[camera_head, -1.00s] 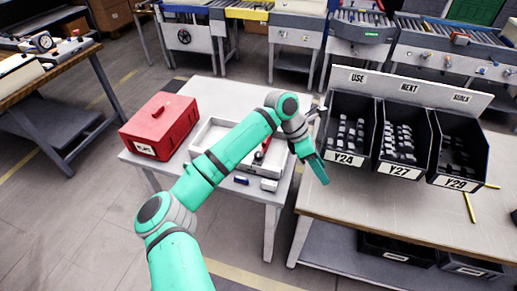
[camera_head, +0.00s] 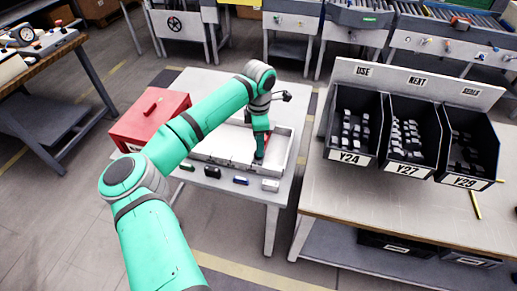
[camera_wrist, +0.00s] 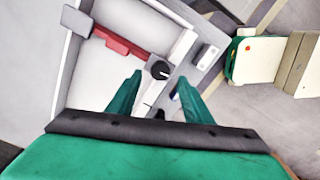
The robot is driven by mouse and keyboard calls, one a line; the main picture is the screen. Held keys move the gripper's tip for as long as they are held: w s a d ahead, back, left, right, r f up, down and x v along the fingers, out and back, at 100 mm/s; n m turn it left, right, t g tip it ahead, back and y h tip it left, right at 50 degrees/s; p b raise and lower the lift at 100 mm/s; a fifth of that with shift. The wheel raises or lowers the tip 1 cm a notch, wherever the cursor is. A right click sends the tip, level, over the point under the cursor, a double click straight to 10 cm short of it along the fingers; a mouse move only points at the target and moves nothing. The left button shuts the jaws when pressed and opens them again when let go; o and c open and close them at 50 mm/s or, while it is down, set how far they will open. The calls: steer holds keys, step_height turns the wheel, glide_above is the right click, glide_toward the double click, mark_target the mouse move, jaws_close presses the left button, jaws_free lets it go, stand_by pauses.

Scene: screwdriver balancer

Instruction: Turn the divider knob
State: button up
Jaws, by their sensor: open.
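In the wrist view, a round black knob (camera_wrist: 159,70) with a pale mark sits by the end of a red bar (camera_wrist: 112,42), near the wall of a white tray (camera_wrist: 78,70). My gripper (camera_wrist: 160,78) is open, its two green fingers on either side of the knob in the picture. I cannot tell whether they touch it. In the head view, my gripper (camera_head: 261,156) points down over the front of the white tray (camera_head: 281,160), and hides the knob there.
A red box (camera_head: 150,120) stands left of the tray on the same table. Several small blocks lie along the table's front, including a blue one (camera_head: 240,180) and a grey one (camera_head: 270,185). Dark bins (camera_head: 352,125) stand on the bench to the right.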

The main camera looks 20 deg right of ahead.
steer(key=shift+f, duration=2.1)
steer(key=c, duration=1.1)
steer(key=shift+o, duration=0.2)
